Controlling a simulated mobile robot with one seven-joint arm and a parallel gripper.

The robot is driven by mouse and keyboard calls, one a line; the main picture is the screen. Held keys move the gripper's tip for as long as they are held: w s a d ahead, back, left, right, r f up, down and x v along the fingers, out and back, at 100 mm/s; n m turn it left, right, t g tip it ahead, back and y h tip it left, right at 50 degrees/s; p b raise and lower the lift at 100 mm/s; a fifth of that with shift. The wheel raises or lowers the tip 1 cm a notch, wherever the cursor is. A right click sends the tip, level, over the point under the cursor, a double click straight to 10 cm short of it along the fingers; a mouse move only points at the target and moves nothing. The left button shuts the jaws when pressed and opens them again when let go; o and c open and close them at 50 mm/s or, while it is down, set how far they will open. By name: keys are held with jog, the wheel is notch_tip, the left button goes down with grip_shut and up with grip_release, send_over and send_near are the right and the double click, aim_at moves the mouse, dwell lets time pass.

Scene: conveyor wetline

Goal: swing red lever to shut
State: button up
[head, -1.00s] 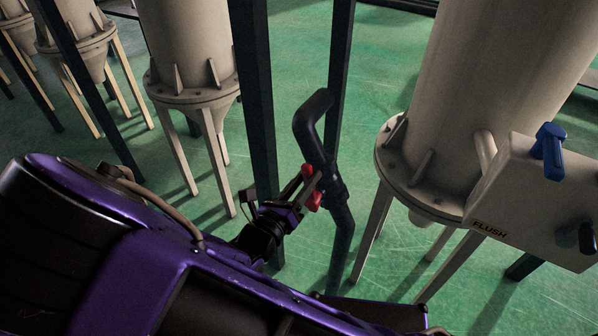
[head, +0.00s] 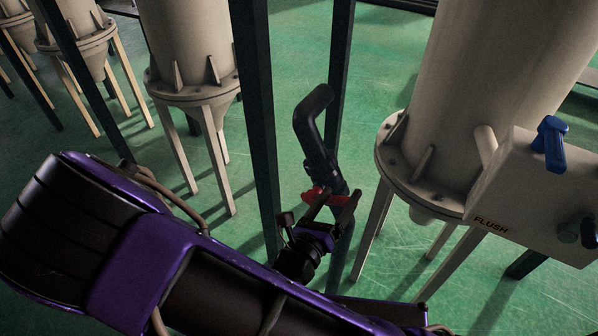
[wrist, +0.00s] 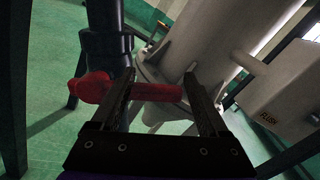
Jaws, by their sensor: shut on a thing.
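The red lever (head: 318,194) sits on a dark bent pipe (head: 315,135) near the middle of the head view. My gripper (head: 334,203) is at the lever from below, its two dark fingers pointing up to it, and is shut on it. In the wrist view the red lever (wrist: 155,91) lies nearly level across the pipe and between the fingers of my gripper (wrist: 158,80). Its thicker hub end shows left of the left finger. The fingers hide part of the lever in both views.
A beige box (head: 510,200) marked FLUSH with a blue handle (head: 549,145) is on the right, beside a large tank (head: 490,75). Dark posts (head: 256,120) stand behind and left of the pipe. Green floor (head: 290,45) is open between the tanks.

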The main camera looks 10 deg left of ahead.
jog(key=shift+s+a+f+p, duration=0.15)
jog(key=shift+s+f+p, duration=0.15)
jog(key=shift+s+f, duration=0.3)
jog(key=shift+r+p+v, duration=0.15)
jog(key=shift+p+v, duration=0.15)
jog(key=shift+v, duration=1.1)
jog(key=shift+r+p+v, duration=0.1)
jog(key=shift+p+v, duration=0.2)
jog(key=shift+v, duration=1.1)
jog(key=shift+w+a, duration=0.1)
jog(key=shift+a, duration=0.05)
